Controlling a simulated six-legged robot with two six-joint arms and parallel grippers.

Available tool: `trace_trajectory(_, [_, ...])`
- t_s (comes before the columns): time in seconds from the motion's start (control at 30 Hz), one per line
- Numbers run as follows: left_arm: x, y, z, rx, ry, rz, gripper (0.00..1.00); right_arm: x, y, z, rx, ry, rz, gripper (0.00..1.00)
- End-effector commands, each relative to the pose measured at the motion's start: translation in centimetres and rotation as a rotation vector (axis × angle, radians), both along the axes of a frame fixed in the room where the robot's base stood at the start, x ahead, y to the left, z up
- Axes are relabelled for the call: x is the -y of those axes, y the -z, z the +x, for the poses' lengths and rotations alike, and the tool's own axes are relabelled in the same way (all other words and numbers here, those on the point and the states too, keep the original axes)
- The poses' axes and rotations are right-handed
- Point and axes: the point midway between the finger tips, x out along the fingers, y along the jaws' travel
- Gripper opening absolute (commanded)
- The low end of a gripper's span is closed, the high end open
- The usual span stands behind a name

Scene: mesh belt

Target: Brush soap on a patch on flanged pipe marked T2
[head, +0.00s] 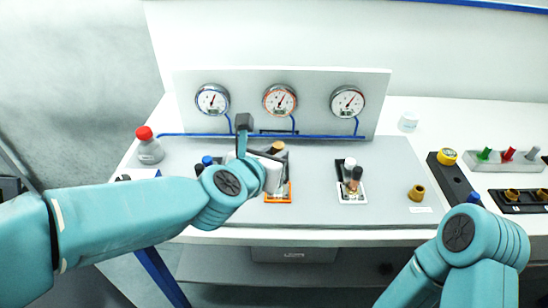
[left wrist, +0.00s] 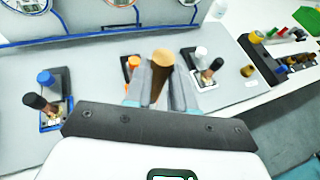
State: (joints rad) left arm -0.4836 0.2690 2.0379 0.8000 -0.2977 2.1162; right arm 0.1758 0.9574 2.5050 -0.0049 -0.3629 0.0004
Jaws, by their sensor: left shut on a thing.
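My left gripper (head: 276,158) is over the middle fitting and partly hides it. In the left wrist view its fingers (left wrist: 161,98) are closed around a brown, round-ended thing (left wrist: 162,58), which looks like a wooden handle; its brown end also shows in the head view (head: 278,146). Below is the middle fitting, on an orange-edged plate (head: 278,199) with an orange cap (left wrist: 133,62). I cannot read any T2 mark, and soap or a patch cannot be made out. My right arm is at lower right; its gripper is out of frame.
Three gauges (head: 280,100) stand on a back panel. A white-plate fitting (head: 352,198) is right of the middle one and a blue-capped fitting (left wrist: 46,78) left. A brass part (head: 416,192) and black block (head: 452,178) are at right.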

Motion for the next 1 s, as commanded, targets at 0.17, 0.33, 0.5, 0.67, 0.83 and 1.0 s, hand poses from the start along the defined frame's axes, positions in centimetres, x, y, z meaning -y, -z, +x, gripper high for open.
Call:
trace_trajectory(0.17, [0.0,2.0,0.8,0.001,-0.001,0.001,0.0,0.0,2.1,0.0,0.0,0.0,0.0,0.43])
trace_trajectory(0.33, [0.0,3.2,1.6,0.0,-0.001,0.0,0.0,0.0,3.5,0.0,0.0,0.0,0.0,0.43])
trace_trajectory(0.5, [0.1,3.8,2.3,0.0,-0.002,0.0,0.0,0.0,4.1,0.0,0.0,0.0,0.0,0.43])
trace_trajectory(0.67, [0.1,4.0,2.9,0.001,-0.001,0.0,0.0,0.0,4.4,0.0,0.0,0.0,0.0,0.43])
trace_trajectory(0.83, [0.1,4.0,3.1,0.0,0.0,0.001,0.0,0.0,4.4,0.0,0.0,0.0,0.0,0.43])
trace_trajectory(1.0, [0.1,4.0,3.1,0.0,0.0,0.001,0.0,0.0,4.4,0.0,0.001,0.0,0.0,0.43])
